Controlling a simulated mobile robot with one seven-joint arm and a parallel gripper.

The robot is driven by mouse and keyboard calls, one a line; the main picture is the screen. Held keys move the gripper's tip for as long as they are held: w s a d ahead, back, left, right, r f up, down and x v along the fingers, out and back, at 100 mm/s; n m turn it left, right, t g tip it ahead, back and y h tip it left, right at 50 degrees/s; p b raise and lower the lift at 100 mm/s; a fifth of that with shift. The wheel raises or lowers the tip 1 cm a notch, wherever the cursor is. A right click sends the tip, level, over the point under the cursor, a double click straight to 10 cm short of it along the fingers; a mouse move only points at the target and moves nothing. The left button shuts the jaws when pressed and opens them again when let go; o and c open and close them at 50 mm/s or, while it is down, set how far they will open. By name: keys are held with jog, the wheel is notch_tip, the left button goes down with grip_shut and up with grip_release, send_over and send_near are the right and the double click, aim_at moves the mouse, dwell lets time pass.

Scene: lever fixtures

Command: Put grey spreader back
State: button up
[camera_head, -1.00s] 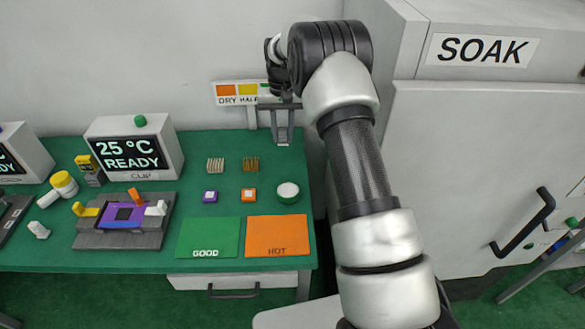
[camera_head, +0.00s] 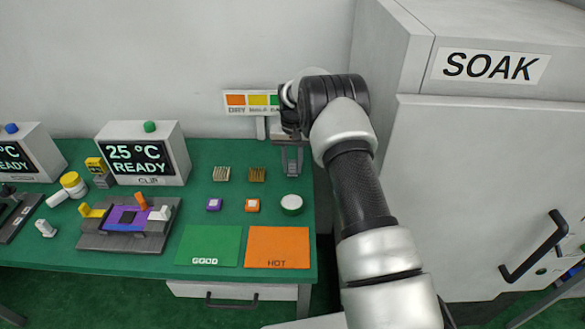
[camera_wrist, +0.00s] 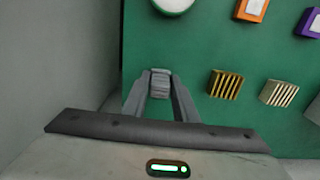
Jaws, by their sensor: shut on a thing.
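My gripper (camera_head: 291,168) is at the back right corner of the green bench, near the dry/half sign. In the wrist view its fingers (camera_wrist: 160,88) are shut on a small grey piece, the grey spreader (camera_wrist: 160,79), seen between the fingertips. In the head view the spreader cannot be made out from the fingers. Whether it touches the bench top (camera_head: 200,151) cannot be told.
Two small ribbed blocks (camera_head: 257,174) (camera_head: 221,173), a round white-topped green pot (camera_head: 292,204), and orange (camera_head: 252,205) and purple (camera_head: 214,205) blocks lie nearby. Green GOOD (camera_head: 208,243) and orange HOT (camera_head: 278,245) mats are in front. The SOAK cabinet (camera_head: 450,180) stands right.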

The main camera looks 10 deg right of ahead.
jog(key=shift+f, duration=0.6)
jog(key=shift+f, duration=0.2)
jog(key=o, duration=1)
